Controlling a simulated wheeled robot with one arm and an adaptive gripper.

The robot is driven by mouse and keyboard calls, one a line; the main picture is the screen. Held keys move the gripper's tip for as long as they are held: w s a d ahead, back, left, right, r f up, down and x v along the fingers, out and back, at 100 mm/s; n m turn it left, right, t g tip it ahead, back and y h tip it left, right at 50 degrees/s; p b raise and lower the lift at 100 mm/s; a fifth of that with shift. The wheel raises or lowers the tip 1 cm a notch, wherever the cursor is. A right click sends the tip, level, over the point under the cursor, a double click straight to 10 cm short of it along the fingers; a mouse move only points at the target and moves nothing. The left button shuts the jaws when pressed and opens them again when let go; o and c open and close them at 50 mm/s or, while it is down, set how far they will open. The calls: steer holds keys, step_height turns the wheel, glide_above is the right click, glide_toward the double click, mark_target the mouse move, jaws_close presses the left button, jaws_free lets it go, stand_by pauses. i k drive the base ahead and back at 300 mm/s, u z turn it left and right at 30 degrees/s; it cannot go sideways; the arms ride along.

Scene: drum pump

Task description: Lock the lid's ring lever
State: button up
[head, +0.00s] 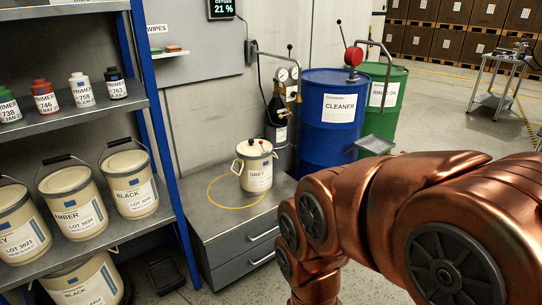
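A cream pail labelled GREY (258,176) stands upright on the top of a low grey drawer cabinet (223,221). Its lid (254,149) is on top, with small dark and red parts on it. Small handles stick out at the pail's sides near the rim. The ring lever is too small to make out, so I cannot tell how it stands. My copper-coloured arm comes in from the right and bends down in front of the cabinet's right side. My gripper is outside the picture.
A shelf (120,112) with pails and bottles stands left. A blue drum (327,120) and a green drum (393,105) stand behind. A cart (497,75) is far right, with open floor around it.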

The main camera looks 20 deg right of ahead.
mark_target(250, 149)
steer(key=u, duration=0.8)
steer(key=i, duration=1.35)
steer(key=z, duration=0.35)
steer(key=i, duration=0.65)
steer(key=z, duration=0.55)
